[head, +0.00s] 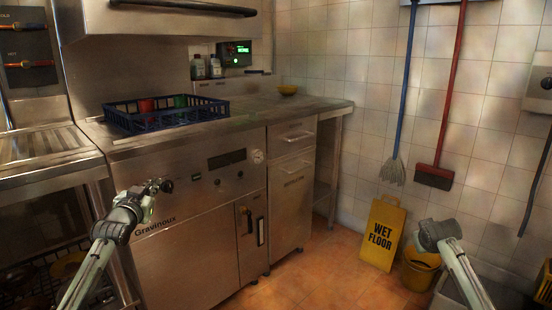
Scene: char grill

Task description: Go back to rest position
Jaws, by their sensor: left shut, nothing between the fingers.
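My left gripper (158,187) is shut and empty. It is at the lower left, in front of the steel machine marked Gravinoux (190,215), with its fingers pointing right. My right arm comes in at the lower right, in front of the yellow bucket; its end is a grey rounded part, and no fingers can be made out there.
A blue crate (127,127) with a red and a green cup stands on the steel counter. A yellow wet floor sign (382,236) and a yellow bucket (417,274) stand by the tiled wall. The middle floor is clear.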

